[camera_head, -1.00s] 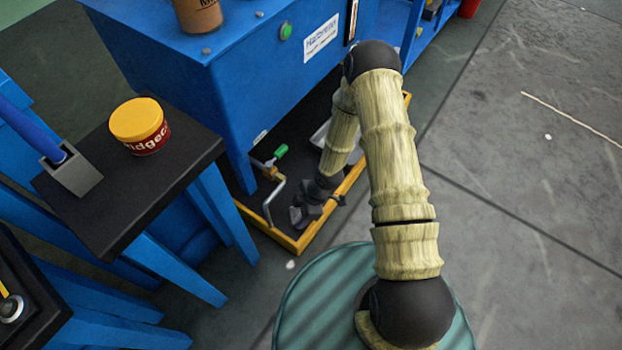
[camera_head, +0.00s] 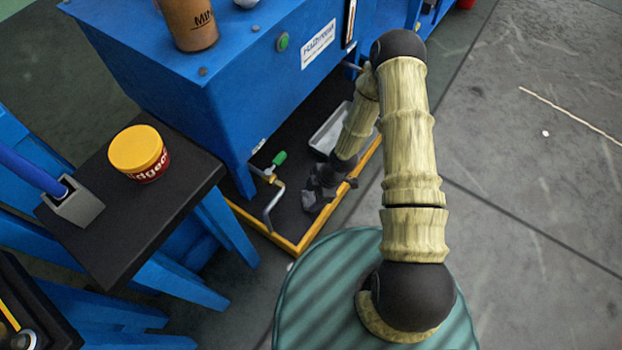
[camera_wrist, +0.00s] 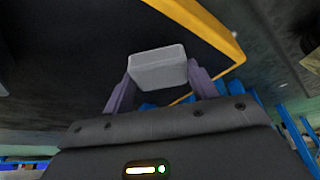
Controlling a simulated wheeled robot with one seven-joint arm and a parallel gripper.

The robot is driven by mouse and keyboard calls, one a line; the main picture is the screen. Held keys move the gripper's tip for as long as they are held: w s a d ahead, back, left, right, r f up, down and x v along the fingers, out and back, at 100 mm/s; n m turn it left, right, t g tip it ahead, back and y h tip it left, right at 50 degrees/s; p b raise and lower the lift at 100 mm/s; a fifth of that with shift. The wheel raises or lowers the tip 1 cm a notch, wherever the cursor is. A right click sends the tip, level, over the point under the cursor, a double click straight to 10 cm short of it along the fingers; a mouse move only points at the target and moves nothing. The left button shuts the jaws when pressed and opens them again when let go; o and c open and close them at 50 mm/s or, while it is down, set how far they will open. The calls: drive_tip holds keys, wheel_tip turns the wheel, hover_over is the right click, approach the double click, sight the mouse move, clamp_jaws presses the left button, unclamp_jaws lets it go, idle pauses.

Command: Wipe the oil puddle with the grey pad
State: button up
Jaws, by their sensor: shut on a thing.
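The grey pad (camera_wrist: 157,62) is a pale block with rounded edges, held between the two fingers of my gripper (camera_wrist: 159,74) in the wrist view. My gripper (camera_head: 314,192) is shut on it and reaches low over the black floor of the yellow-rimmed tray (camera_head: 289,242), beneath the blue machine. In the head view I cannot make out the pad at the gripper. I cannot pick out the oil puddle on the dark tray floor. Whether the pad touches that floor is not clear.
A valve with a green handle (camera_head: 279,158) and a bent pipe (camera_head: 273,206) stand left of my gripper. A pale shallow pan (camera_head: 329,127) lies behind it. The blue machine (camera_head: 247,82) overhangs the tray. A black-topped stand (camera_head: 160,205) holds a yellow-lidded tub (camera_head: 139,153).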

drive_tip(key=shift+r+p, duration=2.45)
drive_tip(key=shift+r, duration=0.55)
drive_tip(key=w+d+r+m+t+h+p, duration=0.1)
drive_tip(key=w+d+r+m+p, duration=0.2)
drive_tip(key=r+m, duration=0.3)
drive_tip(key=w+d+r+m+t+h+p, duration=0.2)
drive_tip(key=w+d+r+m+p, duration=0.2)
drive_tip(key=r, duration=0.9)
drive_tip(key=w+d+r+m+t+h+p, duration=0.1)
drive_tip(key=w+d+r+m+t+p, duration=0.1)
drive_tip(key=d+r+m, duration=0.3)
wheel_tip(320, 180, up, 6)
drive_tip(key=w+m+p, duration=0.1)
drive_tip(key=m, duration=0.3)
drive_tip(key=shift+w+f+m+h+p, duration=0.15)
drive_tip(key=shift+w+m+h+p, duration=0.05)
drive_tip(key=shift+m+h+p, duration=0.15)
